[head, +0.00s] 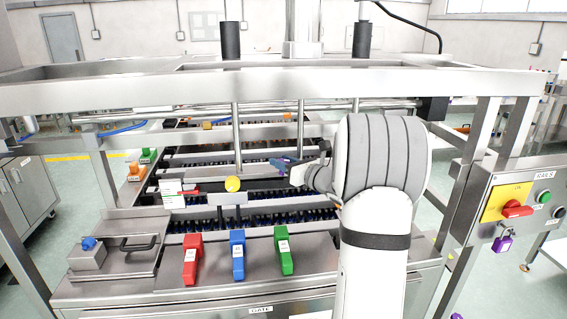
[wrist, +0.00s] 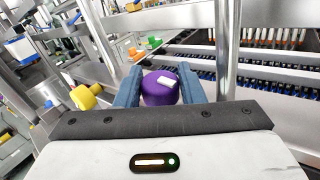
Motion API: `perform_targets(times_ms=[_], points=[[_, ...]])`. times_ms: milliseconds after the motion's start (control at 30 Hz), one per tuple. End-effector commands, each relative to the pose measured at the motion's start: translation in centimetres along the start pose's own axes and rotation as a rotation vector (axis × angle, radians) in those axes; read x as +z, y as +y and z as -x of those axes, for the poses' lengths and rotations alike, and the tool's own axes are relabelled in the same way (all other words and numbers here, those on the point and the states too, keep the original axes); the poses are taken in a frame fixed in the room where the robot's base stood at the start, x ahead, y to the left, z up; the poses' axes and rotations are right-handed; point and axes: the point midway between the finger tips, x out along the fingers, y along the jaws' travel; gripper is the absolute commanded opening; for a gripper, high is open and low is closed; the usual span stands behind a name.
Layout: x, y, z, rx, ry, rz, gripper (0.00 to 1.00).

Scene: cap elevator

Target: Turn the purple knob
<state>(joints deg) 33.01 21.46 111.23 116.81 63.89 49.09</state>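The purple knob (wrist: 160,90) is a rounded cap with a small white label, in the middle of the wrist view. My gripper's two blue fingers (wrist: 160,82) stand on either side of it and appear to touch it left and right. In the head view, my gripper (head: 284,165) reaches in left of my arm, above the dark rows inside the metal frame. A little purple shows at the fingers there, but the knob's shape is hard to make out. What the knob is mounted on is hidden.
A yellow knob (head: 233,184) is left of my gripper, near a vertical rod (head: 237,140). Red (head: 192,258), blue (head: 237,254) and green (head: 284,250) handles lie on the front ledge. A control panel (head: 520,200) with a purple padlock (head: 503,243) is at right.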

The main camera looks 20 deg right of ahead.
Motion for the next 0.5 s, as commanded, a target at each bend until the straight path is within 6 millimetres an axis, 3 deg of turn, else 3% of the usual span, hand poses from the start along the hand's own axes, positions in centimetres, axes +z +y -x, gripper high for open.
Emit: perform_targets(times_ms=[300,500], points=[[0.01,0.04,-0.02,0.001,0.0,0.0,0.1],[0.03,0.16,-0.11,0.0,0.01,0.016,0.1]])
